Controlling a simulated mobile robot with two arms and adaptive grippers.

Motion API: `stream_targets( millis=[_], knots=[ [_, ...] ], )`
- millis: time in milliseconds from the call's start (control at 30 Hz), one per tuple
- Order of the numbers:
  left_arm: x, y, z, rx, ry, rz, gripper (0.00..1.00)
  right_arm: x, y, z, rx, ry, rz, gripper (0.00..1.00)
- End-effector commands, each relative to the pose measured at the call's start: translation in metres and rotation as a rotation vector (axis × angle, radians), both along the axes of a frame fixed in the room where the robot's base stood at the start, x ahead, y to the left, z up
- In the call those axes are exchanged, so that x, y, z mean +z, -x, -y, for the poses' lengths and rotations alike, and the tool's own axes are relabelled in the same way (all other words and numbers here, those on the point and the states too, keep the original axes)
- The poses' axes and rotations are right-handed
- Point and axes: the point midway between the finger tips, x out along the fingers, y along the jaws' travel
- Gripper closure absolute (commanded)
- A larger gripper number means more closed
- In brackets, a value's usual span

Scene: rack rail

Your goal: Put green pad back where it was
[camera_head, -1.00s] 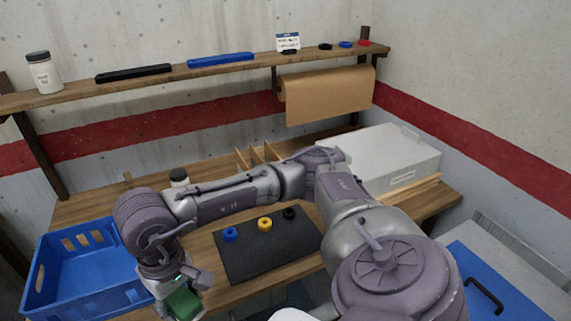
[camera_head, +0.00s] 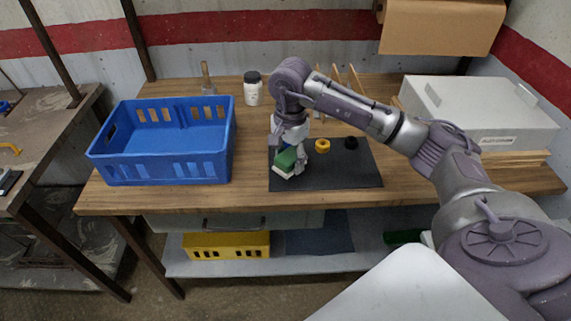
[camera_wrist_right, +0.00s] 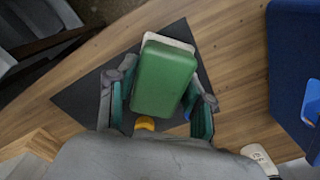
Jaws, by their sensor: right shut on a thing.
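The green pad (camera_head: 285,160), a green block with a whitish layer on one face, is held in my right gripper (camera_head: 289,157) above the left part of the black mat (camera_head: 328,178). The right wrist view shows the pad (camera_wrist_right: 163,78) between the two fingers (camera_wrist_right: 158,92), which are shut on its sides. The pad looks tilted. Whether it touches the mat is hard to tell. A yellow ring (camera_head: 322,146) and a black ring (camera_head: 351,143) lie on the mat's far part. My left gripper is not in view.
A blue crate (camera_head: 165,170) stands on the table left of the mat. A white jar (camera_head: 252,92) and wooden dividers stand behind. A grey case (camera_head: 478,112) is at the right. A yellow bin (camera_head: 226,245) and a green object (camera_head: 402,237) are on the lower shelf.

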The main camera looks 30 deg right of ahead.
Motion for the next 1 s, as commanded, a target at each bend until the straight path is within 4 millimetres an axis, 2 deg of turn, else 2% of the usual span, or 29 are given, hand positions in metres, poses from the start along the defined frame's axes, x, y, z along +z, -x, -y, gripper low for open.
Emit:
stream_targets(
  millis=[100, 233, 367, 600, 933, 967, 1000],
  knots=[
    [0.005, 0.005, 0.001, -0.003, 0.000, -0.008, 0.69, -0.009, -0.017, 0.002, 0.000, -0.003, 0.000, 0.77],
    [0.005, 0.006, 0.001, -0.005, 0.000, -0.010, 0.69, -0.015, -0.025, 0.004, 0.002, 0.000, 0.002, 0.77],
    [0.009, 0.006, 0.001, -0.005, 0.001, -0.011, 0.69, -0.025, -0.025, 0.004, 0.003, -0.001, -0.002, 0.77],
    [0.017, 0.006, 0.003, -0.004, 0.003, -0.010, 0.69, -0.055, -0.025, 0.004, 0.002, -0.001, -0.001, 0.77],
    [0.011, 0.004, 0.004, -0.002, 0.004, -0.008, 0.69, -0.060, -0.025, 0.005, 0.003, 0.001, 0.002, 0.77],
    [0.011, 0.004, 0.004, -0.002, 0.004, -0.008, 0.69, -0.060, -0.025, 0.005, 0.003, 0.001, 0.002, 0.47],
    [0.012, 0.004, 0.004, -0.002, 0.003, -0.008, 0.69, -0.059, -0.025, 0.005, 0.003, 0.000, 0.002, 0.40]
  ],
)
